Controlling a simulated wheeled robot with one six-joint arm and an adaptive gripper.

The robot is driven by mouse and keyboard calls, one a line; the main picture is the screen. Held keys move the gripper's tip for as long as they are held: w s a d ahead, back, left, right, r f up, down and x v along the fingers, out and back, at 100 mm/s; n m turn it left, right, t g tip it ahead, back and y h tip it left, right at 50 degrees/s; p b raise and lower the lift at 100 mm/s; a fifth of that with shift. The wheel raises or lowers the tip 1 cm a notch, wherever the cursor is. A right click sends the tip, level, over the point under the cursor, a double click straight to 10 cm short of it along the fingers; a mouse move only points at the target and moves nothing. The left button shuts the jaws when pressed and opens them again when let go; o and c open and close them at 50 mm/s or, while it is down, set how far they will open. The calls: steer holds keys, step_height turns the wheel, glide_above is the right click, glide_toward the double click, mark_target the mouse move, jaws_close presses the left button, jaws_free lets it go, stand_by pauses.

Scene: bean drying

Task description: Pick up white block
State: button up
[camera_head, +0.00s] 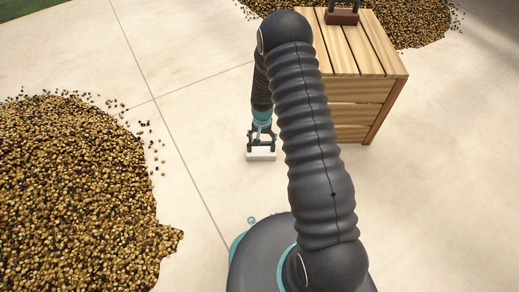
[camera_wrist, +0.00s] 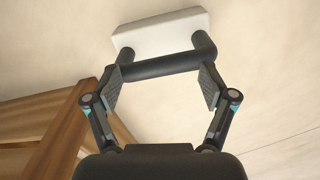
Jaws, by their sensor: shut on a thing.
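The white block (camera_head: 262,154) shows at the lower end of my arm in the head view, over the pale floor. In the wrist view the white block (camera_wrist: 165,30) carries a thick dark handle (camera_wrist: 165,66). My gripper (camera_wrist: 161,84) has one finger at each end of this handle and is shut on it. In the head view my gripper (camera_head: 262,138) is directly above the block. I cannot tell whether the block touches the floor.
A wooden crate (camera_head: 365,95) stands right of my gripper, with a brown block with a dark handle (camera_head: 342,16) on top. The crate also shows in the wrist view (camera_wrist: 45,125). A large bean pile (camera_head: 75,195) lies left, another (camera_head: 405,25) behind. Floor left of my gripper is clear.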

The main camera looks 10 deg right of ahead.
steer(key=shift+a+f, duration=0.15)
steer(key=shift+f, duration=0.05)
steer(key=shift+r, duration=0.15)
steer(key=shift+c, duration=1.1)
steer(key=shift+a+r+p, duration=0.25)
steer(key=shift+r+p, duration=0.2)
steer(key=shift+r, duration=0.05)
jaws_close()
steer(key=shift+d+r+p, duration=0.15)
steer(key=shift+r+p, duration=0.15)
steer(key=shift+r, duration=0.3)
steer(key=shift+d+r+p, duration=0.15)
steer(key=shift+r+p, duration=0.1)
steer(key=shift+r, duration=0.35)
